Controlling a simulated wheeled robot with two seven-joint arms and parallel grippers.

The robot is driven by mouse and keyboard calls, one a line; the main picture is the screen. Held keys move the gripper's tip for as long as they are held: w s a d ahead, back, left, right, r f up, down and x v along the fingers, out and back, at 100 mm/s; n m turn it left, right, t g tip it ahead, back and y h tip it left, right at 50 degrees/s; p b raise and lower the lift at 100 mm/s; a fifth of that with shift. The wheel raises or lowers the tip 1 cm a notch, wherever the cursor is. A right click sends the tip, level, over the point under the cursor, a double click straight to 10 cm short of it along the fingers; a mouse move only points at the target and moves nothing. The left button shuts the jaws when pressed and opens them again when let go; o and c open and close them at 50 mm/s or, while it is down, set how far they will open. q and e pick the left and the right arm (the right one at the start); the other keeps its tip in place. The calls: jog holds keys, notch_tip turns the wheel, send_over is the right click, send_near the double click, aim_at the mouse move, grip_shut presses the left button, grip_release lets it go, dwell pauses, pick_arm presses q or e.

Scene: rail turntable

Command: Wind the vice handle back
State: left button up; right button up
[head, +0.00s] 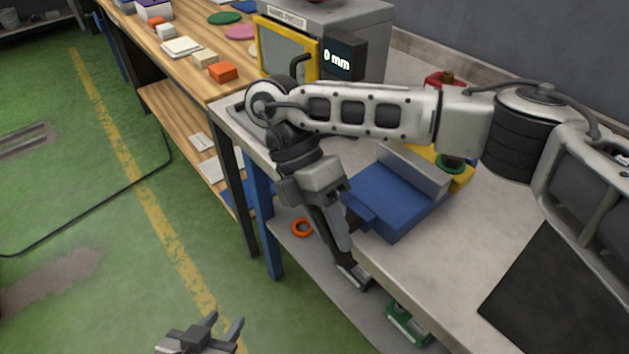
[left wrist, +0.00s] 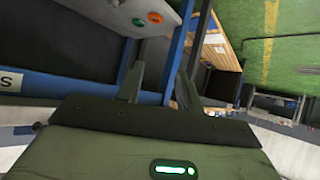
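The blue vice (head: 390,200) stands on the light bench top, with a grey jaw block (head: 414,168) at its back. My right arm reaches across from the right, over the far side of the vice. My right gripper (head: 350,267) points down at the bench's front edge, just left of the vice. I cannot make out the vice handle clearly there, nor whether these fingers hold anything. My left gripper (head: 222,325) is low over the green floor, away from the bench. Its two fingers also show in the left wrist view (left wrist: 153,78), apart with nothing between them.
A machine with a yellow-framed door (head: 287,55) and a display (head: 343,60) reading 0 mm stands behind my right arm. A wooden bench (head: 190,75) with small blocks extends back left. An orange ring (head: 302,227) and a green item (head: 407,322) lie on the lower shelf.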

jog(key=p+v, duration=0.3)
jog(key=v, duration=1.2)
jog(key=shift+p, duration=0.3)
jog(key=shift+s, duration=0.1)
